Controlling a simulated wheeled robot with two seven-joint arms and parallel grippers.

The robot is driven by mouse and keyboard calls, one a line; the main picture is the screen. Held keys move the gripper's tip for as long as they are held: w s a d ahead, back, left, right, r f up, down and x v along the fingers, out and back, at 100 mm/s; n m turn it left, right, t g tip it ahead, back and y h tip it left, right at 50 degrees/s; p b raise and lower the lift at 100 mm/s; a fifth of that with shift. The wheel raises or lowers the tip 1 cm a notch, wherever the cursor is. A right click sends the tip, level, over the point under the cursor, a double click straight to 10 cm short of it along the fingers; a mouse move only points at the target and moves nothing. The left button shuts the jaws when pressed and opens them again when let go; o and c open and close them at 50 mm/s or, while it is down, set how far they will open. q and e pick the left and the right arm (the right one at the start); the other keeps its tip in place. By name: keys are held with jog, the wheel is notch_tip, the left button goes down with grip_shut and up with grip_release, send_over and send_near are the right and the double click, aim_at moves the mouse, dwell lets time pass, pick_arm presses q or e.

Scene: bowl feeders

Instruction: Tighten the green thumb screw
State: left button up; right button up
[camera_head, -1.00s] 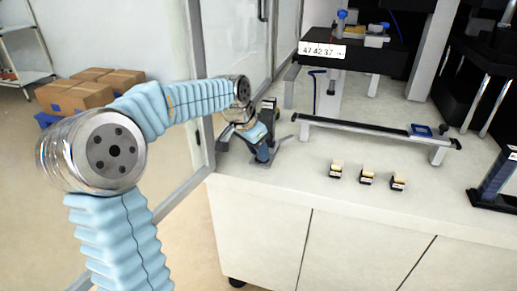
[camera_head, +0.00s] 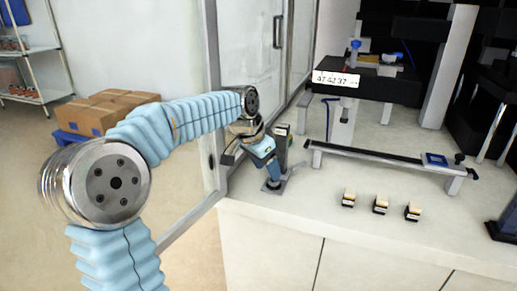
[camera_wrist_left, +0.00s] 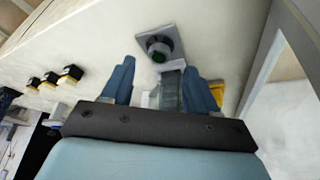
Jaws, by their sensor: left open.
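The green thumb screw (camera_wrist_left: 159,56) shows in the left wrist view as a dark round knob with a green centre on a square grey plate (camera_wrist_left: 174,37). My left gripper (camera_wrist_left: 159,66) is open, with one blue finger on each side of the picture's middle. The knob appears between and just beyond the fingertips; contact is not visible. In the head view my left gripper (camera_head: 271,172) points down at the bench's left end, beside a dark upright post, and hides the screw there. My right gripper is not in view.
Several small black-and-cream blocks (camera_head: 380,205) stand on the white bench (camera_head: 320,215). A long dark rail (camera_head: 385,164) on legs runs behind them. The bench front is mostly clear.

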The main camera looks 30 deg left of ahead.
pick_arm(q)
jog(key=v, duration=0.9)
jog(key=shift+r, duration=0.3)
jog(key=shift+s, duration=0.1)
